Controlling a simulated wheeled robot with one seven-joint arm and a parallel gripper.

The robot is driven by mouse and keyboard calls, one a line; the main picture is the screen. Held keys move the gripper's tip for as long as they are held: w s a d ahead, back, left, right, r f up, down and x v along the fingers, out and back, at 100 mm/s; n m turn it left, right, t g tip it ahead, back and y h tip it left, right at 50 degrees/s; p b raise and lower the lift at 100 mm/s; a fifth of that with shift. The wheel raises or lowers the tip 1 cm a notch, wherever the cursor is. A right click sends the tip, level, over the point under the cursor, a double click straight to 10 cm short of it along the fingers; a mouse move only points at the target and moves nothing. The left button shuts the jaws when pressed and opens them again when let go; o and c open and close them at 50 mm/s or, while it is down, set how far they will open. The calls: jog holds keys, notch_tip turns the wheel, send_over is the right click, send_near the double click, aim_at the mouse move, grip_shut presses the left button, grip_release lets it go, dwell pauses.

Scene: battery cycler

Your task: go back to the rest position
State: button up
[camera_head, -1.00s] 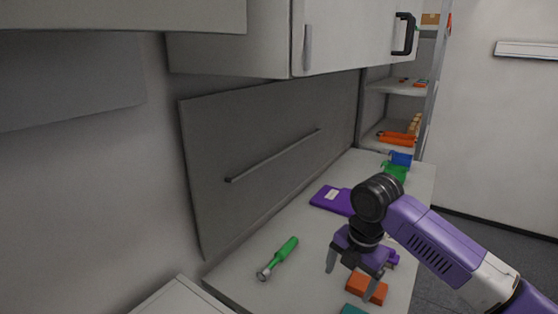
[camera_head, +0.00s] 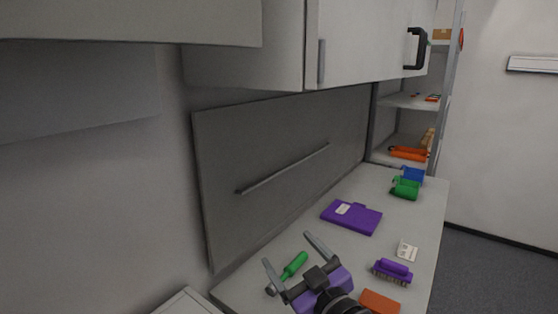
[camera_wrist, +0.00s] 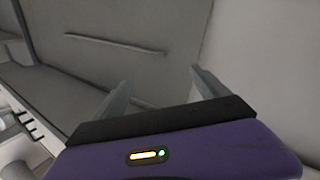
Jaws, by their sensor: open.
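My gripper (camera_head: 293,258) is at the lower middle of the head view, above the near part of the bench. Its two grey fingers are spread apart and point up and away, toward the back panel, with nothing between them. In the wrist view my gripper (camera_wrist: 160,100) also shows open and empty, facing the grey panel and wall. A green-handled tool (camera_head: 295,264) lies on the bench just beyond the fingers, partly hidden by them.
The bench (camera_head: 330,240) holds a purple folder-like item (camera_head: 351,217), a purple connector-like part (camera_head: 392,271), a white card (camera_head: 407,251), an orange block (camera_head: 380,302), and green (camera_head: 405,188) and blue (camera_head: 413,175) bins. A wall cabinet (camera_head: 365,40) overhangs the bench. A rail (camera_head: 285,168) crosses the back panel.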

jog(key=s+d+f+m+h, duration=0.2)
jog(key=s+d+f, duration=0.3)
jog(key=s, duration=1)
jog(key=s+d+f+m+g+h+b, duration=0.1)
jog(key=s+d+f+m+h, duration=0.2)
jog(key=s, duration=1.3)
jog(key=s+d+f+m+h, duration=0.3)
jog(key=s+d+f, duration=0.4)
jog(key=s, duration=0.8)
jog(key=shift+s+d+f+m+b, duration=0.4)
jog(key=shift+d+m, duration=0.2)
jog(key=shift+d, duration=0.6)
